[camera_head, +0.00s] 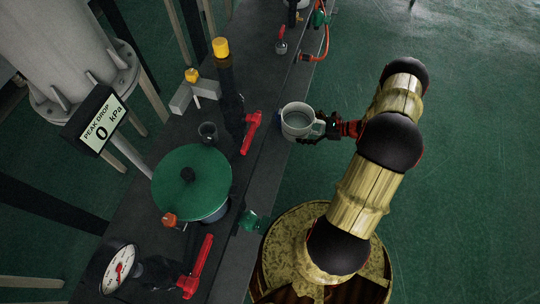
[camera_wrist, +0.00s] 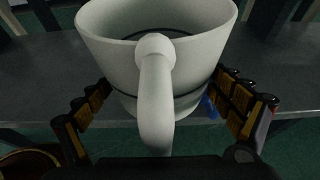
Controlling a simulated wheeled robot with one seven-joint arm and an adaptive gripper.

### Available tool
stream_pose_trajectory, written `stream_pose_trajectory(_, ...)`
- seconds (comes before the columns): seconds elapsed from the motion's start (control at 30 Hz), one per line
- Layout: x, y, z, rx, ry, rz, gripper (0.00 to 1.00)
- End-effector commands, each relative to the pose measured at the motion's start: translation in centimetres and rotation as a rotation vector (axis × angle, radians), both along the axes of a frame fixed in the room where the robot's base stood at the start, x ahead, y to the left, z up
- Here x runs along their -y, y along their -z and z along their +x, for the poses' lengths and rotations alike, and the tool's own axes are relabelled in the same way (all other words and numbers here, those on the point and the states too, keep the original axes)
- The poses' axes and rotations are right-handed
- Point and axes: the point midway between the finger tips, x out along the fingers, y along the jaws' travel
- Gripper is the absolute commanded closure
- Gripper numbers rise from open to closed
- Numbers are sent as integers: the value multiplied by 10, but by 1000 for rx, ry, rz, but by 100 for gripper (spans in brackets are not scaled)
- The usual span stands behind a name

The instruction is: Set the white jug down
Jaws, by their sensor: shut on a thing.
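The white jug (camera_head: 298,121) is upright at the right edge of the dark bench (camera_head: 262,170), its mouth facing up. In the head view my gripper (camera_head: 322,127) reaches it from the right. In the wrist view the jug (camera_wrist: 160,60) fills the middle, with its handle towards the camera. My gripper's fingers (camera_wrist: 165,112) lie on both sides of the jug, shut on it. The jug's lower part is partly hidden by its handle. I cannot tell whether its base touches the bench.
On the bench are a green-lidded pot (camera_head: 190,183), a red lever (camera_head: 251,132), another red lever (camera_head: 197,268) and a dial gauge (camera_head: 118,268). A dark pipe with a yellow cap (camera_head: 221,48) stands left of the jug. The bench beyond the jug has bare room.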

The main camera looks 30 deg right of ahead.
Motion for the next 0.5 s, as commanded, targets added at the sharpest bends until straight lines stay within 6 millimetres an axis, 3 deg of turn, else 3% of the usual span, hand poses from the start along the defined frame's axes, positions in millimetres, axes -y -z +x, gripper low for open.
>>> stream_pose_trajectory(0.37,-78,36,4,-2,-5,3,53)
stream_pose_trajectory(0.5,-100,59,6,-2,-3,3,53)
